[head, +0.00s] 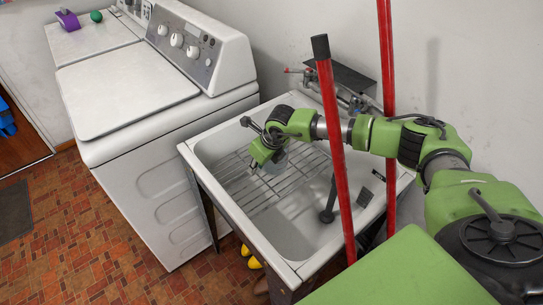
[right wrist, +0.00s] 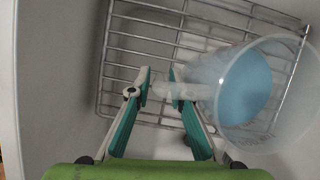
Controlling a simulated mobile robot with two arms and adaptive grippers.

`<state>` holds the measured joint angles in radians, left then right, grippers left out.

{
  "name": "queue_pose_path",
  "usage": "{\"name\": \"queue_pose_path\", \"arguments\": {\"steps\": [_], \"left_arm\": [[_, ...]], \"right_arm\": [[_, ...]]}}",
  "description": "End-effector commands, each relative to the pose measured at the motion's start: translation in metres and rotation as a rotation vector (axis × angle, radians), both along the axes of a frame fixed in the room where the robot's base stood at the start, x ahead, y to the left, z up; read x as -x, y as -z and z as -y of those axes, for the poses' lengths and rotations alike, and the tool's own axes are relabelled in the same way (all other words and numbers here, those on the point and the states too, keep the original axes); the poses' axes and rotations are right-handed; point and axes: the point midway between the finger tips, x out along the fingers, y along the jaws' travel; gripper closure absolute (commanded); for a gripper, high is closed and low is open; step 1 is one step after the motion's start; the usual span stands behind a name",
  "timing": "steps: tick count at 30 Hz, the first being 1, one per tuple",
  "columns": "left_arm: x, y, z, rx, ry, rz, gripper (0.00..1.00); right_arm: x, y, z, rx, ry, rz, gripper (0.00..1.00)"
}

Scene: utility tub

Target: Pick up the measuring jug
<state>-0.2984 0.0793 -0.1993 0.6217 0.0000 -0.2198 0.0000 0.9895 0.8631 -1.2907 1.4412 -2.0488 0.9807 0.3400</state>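The measuring jug (right wrist: 285,100) is a clear, translucent vessel with a blue area inside, at the right of the right wrist view. Its pale handle (right wrist: 190,90) points left toward my right gripper. My right gripper (right wrist: 160,80) has its two fingertips a small gap apart, with the handle end at that gap. I cannot tell whether the fingers press on it. In the head view my right gripper (head: 262,163) is low in the tub, and the jug is mostly hidden and hard to make out there. My left gripper is not in view.
A wire rack (head: 262,190) lies in the white utility tub (head: 298,264). Two red poles (head: 336,150) (head: 386,60) rise near my right arm. A tap (head: 355,100) is at the back wall. A washing machine (head: 150,140) stands left of the tub.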

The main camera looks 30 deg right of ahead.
Motion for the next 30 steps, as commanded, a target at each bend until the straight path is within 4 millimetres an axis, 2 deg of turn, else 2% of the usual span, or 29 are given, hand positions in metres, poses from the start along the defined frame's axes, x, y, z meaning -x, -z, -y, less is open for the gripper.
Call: {"name": "queue_pose_path", "arguments": {"steps": [5, 7, 8, 23, 30], "left_arm": [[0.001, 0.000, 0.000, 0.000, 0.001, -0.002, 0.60], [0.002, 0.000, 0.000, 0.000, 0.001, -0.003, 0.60], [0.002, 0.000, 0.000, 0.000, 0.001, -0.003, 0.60], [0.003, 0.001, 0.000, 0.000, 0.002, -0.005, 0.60], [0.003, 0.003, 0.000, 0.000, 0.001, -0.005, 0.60]], "right_arm": [[0.000, 0.000, 0.000, 0.000, 0.000, 0.000, 0.81], [0.000, 0.000, 0.000, 0.000, 0.000, 0.000, 0.99], [0.000, 0.000, 0.000, 0.000, 0.000, 0.000, 1.00], [-0.001, -0.003, 0.000, -0.002, 0.000, 0.004, 1.00], [-0.002, -0.015, 0.000, -0.002, 0.000, 0.006, 1.00]]}}
